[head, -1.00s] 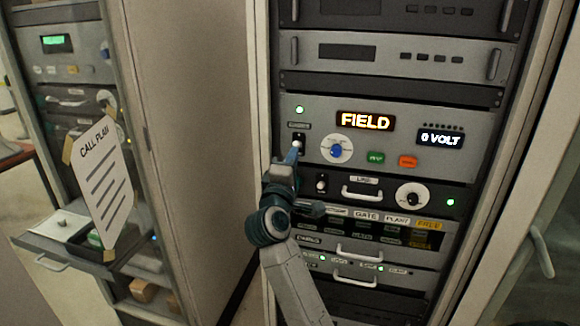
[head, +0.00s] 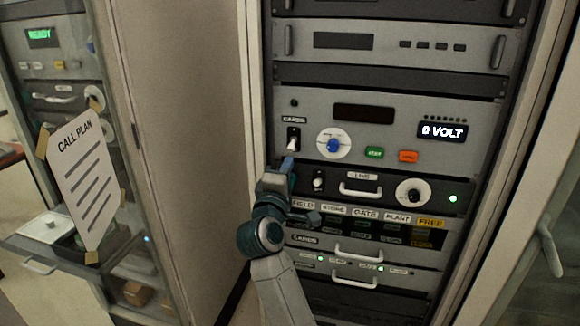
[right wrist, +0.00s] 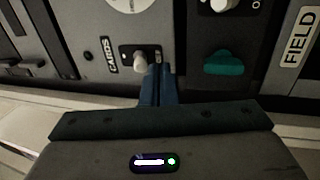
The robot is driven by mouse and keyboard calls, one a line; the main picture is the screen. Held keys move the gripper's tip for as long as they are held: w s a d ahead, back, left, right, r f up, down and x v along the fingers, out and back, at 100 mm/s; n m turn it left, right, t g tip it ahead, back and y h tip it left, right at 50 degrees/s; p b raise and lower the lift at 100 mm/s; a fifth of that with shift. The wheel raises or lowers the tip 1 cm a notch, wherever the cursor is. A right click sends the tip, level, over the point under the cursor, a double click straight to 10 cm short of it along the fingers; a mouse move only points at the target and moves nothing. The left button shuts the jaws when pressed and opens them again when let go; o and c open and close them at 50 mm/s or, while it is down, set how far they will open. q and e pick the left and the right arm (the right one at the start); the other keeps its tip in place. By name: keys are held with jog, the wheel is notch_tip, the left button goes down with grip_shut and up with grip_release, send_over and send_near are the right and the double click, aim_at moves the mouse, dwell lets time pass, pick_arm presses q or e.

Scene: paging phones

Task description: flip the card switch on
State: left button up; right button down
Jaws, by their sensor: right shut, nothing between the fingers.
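The card switch (head: 292,139) is a dark plate with a white lever under a CARDS label, at the left of the wide grey panel. Its lever hangs toward the lower part of the plate. The small lamp (head: 294,103) above it is dark. My right gripper (head: 289,163) is shut and empty, just below the switch. In the right wrist view, the lever (right wrist: 140,62) is close beside my blue fingertips (right wrist: 159,72); I cannot tell whether they touch. My left gripper is not in view.
The wide display (head: 364,112) is dark, and a smaller one (head: 443,131) reads 0 VOLT. A blue knob (head: 334,145), green button (head: 375,153) and orange button (head: 408,156) are to the right. Another small switch (head: 318,180) sits below. A call plan sheet (head: 82,178) hangs at left.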

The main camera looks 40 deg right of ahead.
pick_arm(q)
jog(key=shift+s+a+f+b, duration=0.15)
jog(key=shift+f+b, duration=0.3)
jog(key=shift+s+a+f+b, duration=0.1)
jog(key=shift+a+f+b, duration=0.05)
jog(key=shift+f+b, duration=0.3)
pick_arm(e)
jog(key=s+a, duration=0.3)
jog(key=a, duration=0.1)
jog(key=shift+s+a, duration=0.15)
jog(key=shift+s, duration=0.2)
jog(key=shift+w, duration=0.1)
